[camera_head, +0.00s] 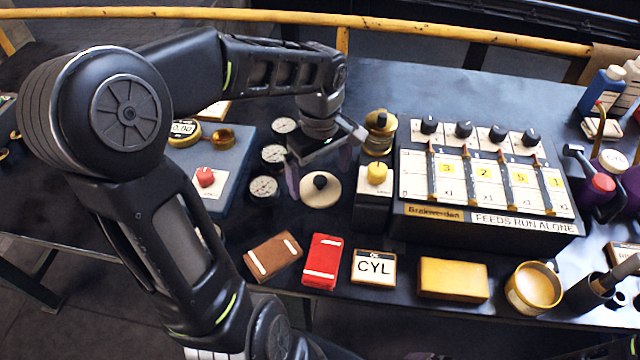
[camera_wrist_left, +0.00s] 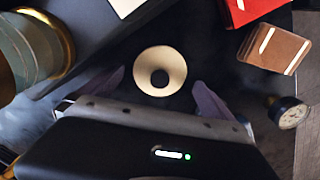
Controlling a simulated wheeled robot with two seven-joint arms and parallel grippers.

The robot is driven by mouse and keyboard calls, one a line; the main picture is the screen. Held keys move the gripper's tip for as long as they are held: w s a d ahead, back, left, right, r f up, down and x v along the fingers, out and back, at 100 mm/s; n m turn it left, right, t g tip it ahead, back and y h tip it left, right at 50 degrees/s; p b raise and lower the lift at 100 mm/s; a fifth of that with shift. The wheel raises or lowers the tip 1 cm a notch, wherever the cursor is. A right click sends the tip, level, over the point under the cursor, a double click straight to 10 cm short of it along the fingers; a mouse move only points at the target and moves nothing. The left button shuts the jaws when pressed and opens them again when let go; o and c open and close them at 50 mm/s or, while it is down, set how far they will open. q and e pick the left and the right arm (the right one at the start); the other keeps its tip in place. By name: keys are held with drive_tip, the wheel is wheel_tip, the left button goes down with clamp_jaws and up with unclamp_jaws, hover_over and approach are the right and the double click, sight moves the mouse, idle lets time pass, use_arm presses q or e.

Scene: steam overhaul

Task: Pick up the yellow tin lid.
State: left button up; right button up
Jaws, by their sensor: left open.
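The lid (camera_head: 320,189) is a pale cream-yellow disc with a black knob at its centre. It lies flat on the dark bench in the head view, between the gauges and the black box with the yellow knob. In the left wrist view the lid (camera_wrist_left: 159,72) shows whole, knob facing me. My left gripper (camera_head: 318,173) is open and empty, pointing down just above the lid. In the wrist view its fingertips (camera_wrist_left: 158,86) stand on either side of the disc, apparently apart from it. My right gripper is not in view.
Several round gauges (camera_head: 264,188) stand close left of the lid. The black box (camera_head: 372,207) with a yellow knob and a brass piece (camera_head: 380,130) stand close right. A brown block (camera_head: 272,257), red block (camera_head: 322,261) and CYL sign (camera_head: 374,268) line the front. An open yellow tin (camera_head: 534,288) is farther right.

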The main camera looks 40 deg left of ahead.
use_arm(q)
wheel_tip(320, 180, down, 2)
drive_tip(key=shift+f, duration=0.1)
drive_tip(key=shift+c, duration=0.4)
drive_tip(key=c, duration=1.2)
